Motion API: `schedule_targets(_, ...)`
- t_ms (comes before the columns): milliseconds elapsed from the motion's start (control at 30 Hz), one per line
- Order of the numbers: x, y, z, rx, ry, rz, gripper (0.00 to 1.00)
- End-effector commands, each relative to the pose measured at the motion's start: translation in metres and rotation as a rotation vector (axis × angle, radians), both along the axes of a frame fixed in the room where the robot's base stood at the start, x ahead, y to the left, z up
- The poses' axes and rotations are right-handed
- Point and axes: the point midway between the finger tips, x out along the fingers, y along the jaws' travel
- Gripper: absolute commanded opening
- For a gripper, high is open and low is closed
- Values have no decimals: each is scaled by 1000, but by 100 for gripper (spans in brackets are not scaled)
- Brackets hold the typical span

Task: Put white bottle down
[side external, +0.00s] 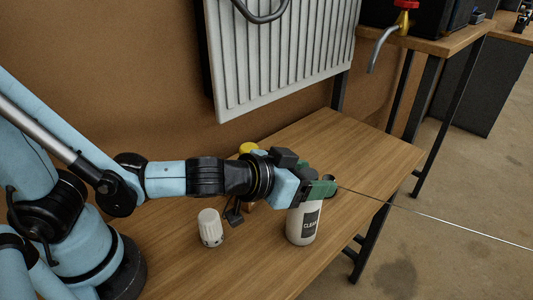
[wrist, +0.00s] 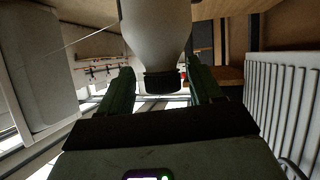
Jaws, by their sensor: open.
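The white bottle (side external: 302,226) stands upright on the wooden bench, its dark label facing the side camera. My gripper (side external: 318,188), with green fingers, is at the bottle's top, and its fingers hide part of the neck there. In the wrist view the white bottle (wrist: 156,35) and its black cap lie between the two green fingers of my gripper (wrist: 162,88). The fingers are open, with a gap visible on each side of the cap.
A yellow item (side external: 248,148) shows behind my wrist. A white radiator (side external: 285,55) hangs behind the bench. The bench's right part is clear; its front edge is near the bottle.

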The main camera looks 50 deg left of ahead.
Motion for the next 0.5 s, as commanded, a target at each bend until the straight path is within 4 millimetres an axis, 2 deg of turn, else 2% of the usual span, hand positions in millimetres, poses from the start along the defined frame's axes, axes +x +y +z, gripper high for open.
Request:
schedule_targets(167, -2, 0, 4, 0, 0, -1, 65)
schedule_targets(500, -26, 5, 15, 1, 1, -1, 65)
